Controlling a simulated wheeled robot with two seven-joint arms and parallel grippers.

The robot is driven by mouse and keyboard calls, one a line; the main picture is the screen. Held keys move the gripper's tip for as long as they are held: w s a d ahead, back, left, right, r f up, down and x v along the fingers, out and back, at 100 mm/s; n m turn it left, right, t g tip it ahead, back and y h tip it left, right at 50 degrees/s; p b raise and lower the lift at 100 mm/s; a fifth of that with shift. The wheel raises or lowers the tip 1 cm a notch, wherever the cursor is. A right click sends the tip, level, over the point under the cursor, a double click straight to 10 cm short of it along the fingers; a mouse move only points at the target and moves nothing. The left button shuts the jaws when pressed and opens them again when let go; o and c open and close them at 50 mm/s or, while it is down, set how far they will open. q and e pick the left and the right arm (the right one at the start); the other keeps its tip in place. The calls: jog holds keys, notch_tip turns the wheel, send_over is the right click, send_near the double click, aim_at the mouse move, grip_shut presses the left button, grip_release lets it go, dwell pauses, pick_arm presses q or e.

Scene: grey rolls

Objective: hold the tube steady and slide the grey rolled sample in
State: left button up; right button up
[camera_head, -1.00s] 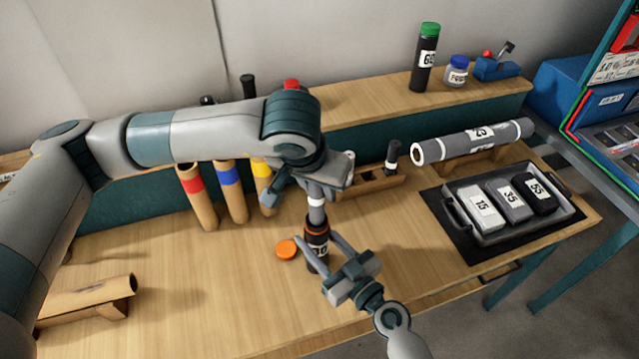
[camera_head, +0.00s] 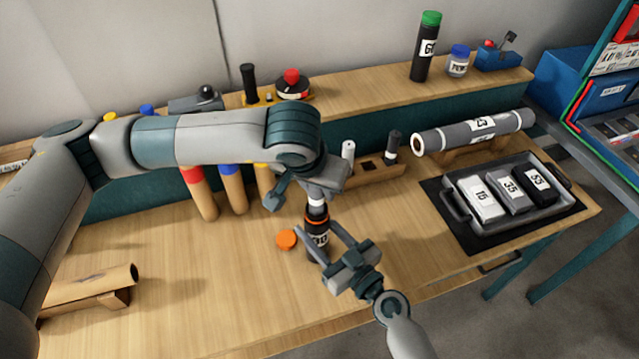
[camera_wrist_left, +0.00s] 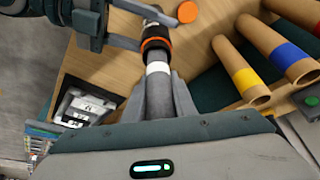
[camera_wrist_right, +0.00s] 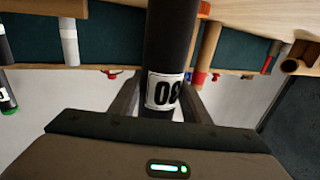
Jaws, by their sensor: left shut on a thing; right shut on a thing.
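The dark tube (camera_head: 317,240) with an orange rim and a white number label stands upright on the bench. My right gripper (camera_head: 320,236) is shut around its body; the right wrist view shows the tube (camera_wrist_right: 168,40) between the fingers. My left gripper (camera_wrist_left: 157,88) is shut on the grey rolled sample (camera_wrist_left: 160,102), which has a white band. The sample points down, in line with the tube, and its lower end is inside the orange mouth (camera_wrist_left: 156,43). The white band is just above the rim. How deep the end sits is hidden.
An orange cap (camera_head: 286,239) lies beside the tube. Cardboard tubes with coloured bands (camera_head: 201,196) lean behind my left arm. A grey roll (camera_head: 470,133) lies on a cradle and a tray (camera_head: 452,205) holds labelled blocks at right.

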pick_arm(q)
jog(key=shift+f, duration=0.45)
jog(key=o, duration=1.1)
jog(key=v, duration=1.2)
jog(key=shift+f, duration=0.1)
pick_arm(e)
jog(key=o, duration=1.2)
